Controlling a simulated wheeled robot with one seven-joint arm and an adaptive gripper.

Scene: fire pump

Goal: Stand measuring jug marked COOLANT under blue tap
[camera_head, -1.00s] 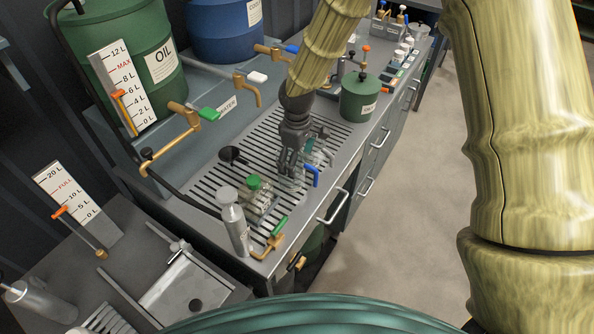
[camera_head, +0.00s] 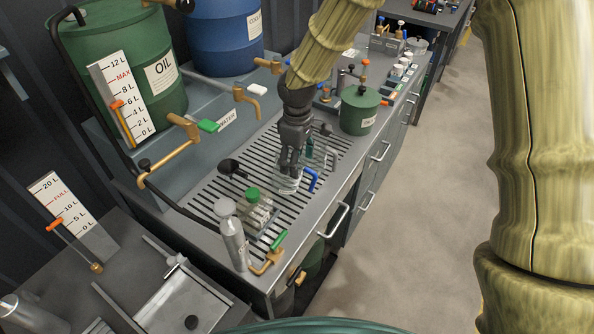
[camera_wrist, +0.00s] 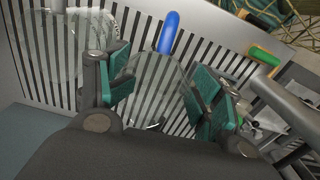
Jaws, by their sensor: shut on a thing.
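A clear measuring jug (camera_head: 288,184) with a blue handle (camera_head: 311,180) is between the fingers of my gripper (camera_head: 290,165), over the slotted drain grate. My gripper is shut on it. In the wrist view the jug (camera_wrist: 160,85) shows between the green finger pads, its blue handle (camera_wrist: 168,32) pointing away. No COOLANT marking is readable. I cannot tell whether its base touches the grate. The blue barrel (camera_head: 224,40) stands at the back, with a brass tap (camera_head: 268,65) in front of it; my arm hides its right side, and its blue handle is hardly visible.
Another clear vessel (camera_wrist: 60,50) stands close beside my fingers. The white-handled tap (camera_head: 245,97) and green-handled tap (camera_head: 190,127) overhang the grate's back.

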